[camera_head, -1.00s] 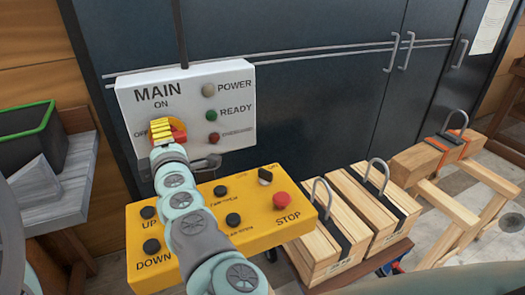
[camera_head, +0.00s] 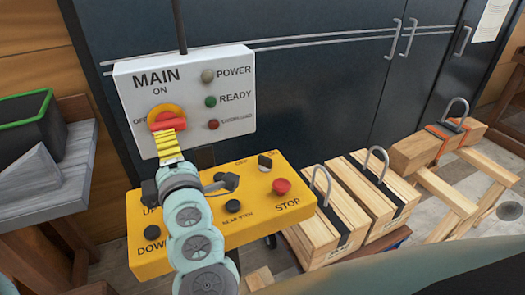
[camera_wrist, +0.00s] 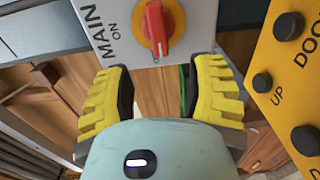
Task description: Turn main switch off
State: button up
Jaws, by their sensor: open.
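The main switch is a red handle (camera_head: 168,122) on a yellow disc, on a white panel (camera_head: 226,134) marked MAIN, ON and OFF. Its handle lies level across the disc, with its left end towards the OFF label. In the wrist view the handle (camera_wrist: 156,27) lies along the direction of the MAIN lettering, beyond the fingertips. My gripper (camera_head: 167,140) is just below the handle in the head view, and its yellow fingers hide the disc's lower edge. In the wrist view my gripper (camera_wrist: 162,72) is open, with nothing between its fingers.
A yellow control box (camera_head: 262,207) with UP, DOWN and STOP buttons sits under the panel, partly behind my arm. Wooden blocks with metal loops (camera_head: 335,205) stand to the right. A dark cabinet (camera_head: 300,80) is behind. A grey shelf (camera_head: 75,155) is at left.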

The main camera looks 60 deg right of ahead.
jog(key=shift+v, duration=0.85)
